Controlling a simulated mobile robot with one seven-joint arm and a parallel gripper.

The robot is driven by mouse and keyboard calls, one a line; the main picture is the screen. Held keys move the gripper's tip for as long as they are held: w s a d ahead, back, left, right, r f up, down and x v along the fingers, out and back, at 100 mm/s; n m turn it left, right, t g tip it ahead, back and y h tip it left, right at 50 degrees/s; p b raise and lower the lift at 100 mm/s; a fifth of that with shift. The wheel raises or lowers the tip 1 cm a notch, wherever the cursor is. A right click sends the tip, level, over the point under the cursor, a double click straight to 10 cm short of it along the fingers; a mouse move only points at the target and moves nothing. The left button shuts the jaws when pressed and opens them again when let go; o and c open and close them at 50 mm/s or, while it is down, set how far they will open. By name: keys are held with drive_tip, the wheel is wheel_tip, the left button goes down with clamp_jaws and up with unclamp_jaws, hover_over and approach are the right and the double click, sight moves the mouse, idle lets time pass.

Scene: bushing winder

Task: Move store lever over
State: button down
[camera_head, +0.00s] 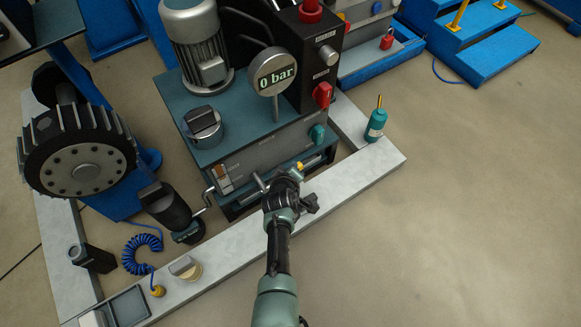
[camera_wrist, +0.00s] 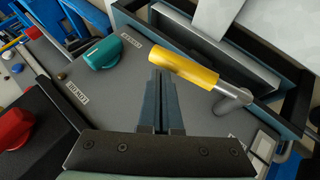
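A lever with a yellow handle (camera_wrist: 185,68) and a metal rod shows in the wrist view, on the side of the machine's front panel. I take it for the store lever; the labels beside it are too small to read surely. In the head view its yellow handle (camera_head: 299,167) shows just beyond my gripper (camera_head: 290,177). In the wrist view my gripper's fingers (camera_wrist: 161,78) lie close together with nothing between them. Their tips are just beside the free left end of the yellow handle. I cannot tell whether they touch it.
A teal knob (camera_wrist: 103,53) and a red knob (camera_wrist: 15,128) are near the fingers. The machine (camera_head: 250,130) carries a gauge reading 0 bar (camera_head: 272,72). A teal bottle (camera_head: 375,126) stands on the grey frame (camera_head: 345,190). The floor at right is clear.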

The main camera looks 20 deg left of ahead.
drive_tip(key=shift+w+d+f, duration=0.1)
drive_tip(key=shift+f, duration=0.05)
idle(0.4)
drive_tip(key=shift+r+p, duration=0.4)
drive_tip(key=shift+r, duration=0.1)
drive_tip(key=r+p, duration=0.1)
drive_tip(key=r, duration=0.1)
drive_tip(key=a+r+p, duration=0.1)
drive_tip(key=r+p, duration=0.1)
drive_tip(key=shift+a+p, duration=0.1)
drive_tip(key=shift+p, duration=0.2)
drive_tip(key=s+d+r+p, duration=0.3)
drive_tip(key=s+r+p, duration=0.1)
drive_tip(key=r+p, duration=0.3)
drive_tip(key=shift+s+d+p, duration=0.3)
drive_tip(key=shift+s+p, duration=0.05)
drive_tip(key=shift+p, duration=0.05)
